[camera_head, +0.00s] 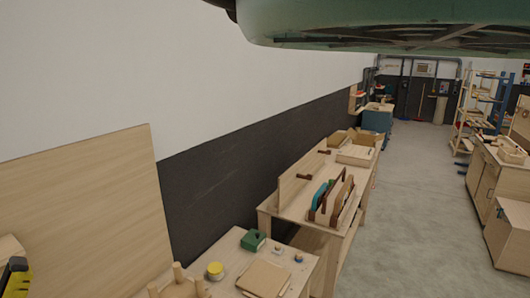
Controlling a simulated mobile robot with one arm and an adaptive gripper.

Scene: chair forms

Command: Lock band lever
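I cannot make out a band lever in the head view. My gripper does not show in this view. A black and yellow object (17,278) is cut off by the left edge at the bottom, in front of a pale wooden piece (10,247); I cannot tell what it is. A low wooden piece with upright pegs (180,290) is cut off at the bottom, on the near end of a bench.
Another bench (303,206) behind holds a rack of curved pieces (331,198). Open grey floor (420,200) lies right; cabinets (487,172) stand beyond. A greenish shape (380,22) blocks the top.

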